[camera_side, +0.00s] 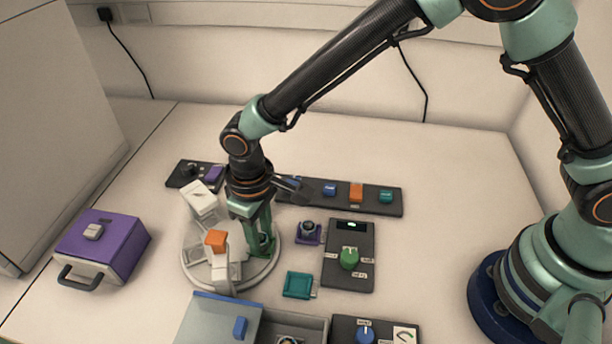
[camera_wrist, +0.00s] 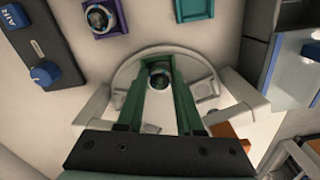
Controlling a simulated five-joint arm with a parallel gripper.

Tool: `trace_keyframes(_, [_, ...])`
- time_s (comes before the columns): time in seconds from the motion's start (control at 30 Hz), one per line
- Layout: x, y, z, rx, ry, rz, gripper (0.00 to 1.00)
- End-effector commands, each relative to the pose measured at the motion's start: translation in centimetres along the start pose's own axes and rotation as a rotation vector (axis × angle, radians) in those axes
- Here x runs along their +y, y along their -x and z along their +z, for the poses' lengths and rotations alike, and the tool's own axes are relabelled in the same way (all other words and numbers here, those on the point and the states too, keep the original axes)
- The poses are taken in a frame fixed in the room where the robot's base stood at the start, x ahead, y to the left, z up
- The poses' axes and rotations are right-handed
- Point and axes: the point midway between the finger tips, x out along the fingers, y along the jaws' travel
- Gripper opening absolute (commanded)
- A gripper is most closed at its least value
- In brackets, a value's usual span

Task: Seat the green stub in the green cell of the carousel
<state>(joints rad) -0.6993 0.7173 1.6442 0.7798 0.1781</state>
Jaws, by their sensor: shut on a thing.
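The carousel (camera_side: 188,262) is a pale round plate with raised cells, left of centre in the side view. It also shows in the wrist view (camera_wrist: 127,72). My gripper (camera_side: 262,246) points down over its right part. In the wrist view my gripper (camera_wrist: 160,80) has its two long green fingers closed on a small round stub (camera_wrist: 160,82) with a shiny dark top. Green surrounds the stub there; I cannot tell finger from cell wall. The stub is hidden in the side view. Whether it rests on the carousel floor cannot be told.
An orange block (camera_side: 215,239) and a white block (camera_side: 199,199) stand up from the carousel near my wrist. A purple holder (camera_side: 308,237) with a round part, a teal square piece (camera_side: 298,286) and a control box with a green knob (camera_side: 349,259) lie right. A grey-blue lidded box (camera_side: 212,318) stands in front.

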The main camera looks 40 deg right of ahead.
Motion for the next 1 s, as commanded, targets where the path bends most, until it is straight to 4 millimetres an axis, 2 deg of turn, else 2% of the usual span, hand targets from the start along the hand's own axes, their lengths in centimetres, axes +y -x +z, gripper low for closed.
trace_keyframes(0.2, [-0.01,0.03,-0.02,0.001,0.0,0.0,0.0])
trace_keyframes(0.23, [-0.01,0.03,-0.02,0.001,0.0,0.0,0.47])
trace_keyframes(0.3, [0.0,0.03,-0.02,0.001,0.0,0.0,0.71])
trace_keyframes(0.53, [0.0,0.03,-0.01,0.0,0.0,0.0,0.71])
trace_keyframes(0.6, [0.0,0.02,-0.01,0.0,0.0,0.0,0.96])
trace_keyframes(1.0, [-0.01,0.37,-0.04,0.001,0.0,0.0,0.96])
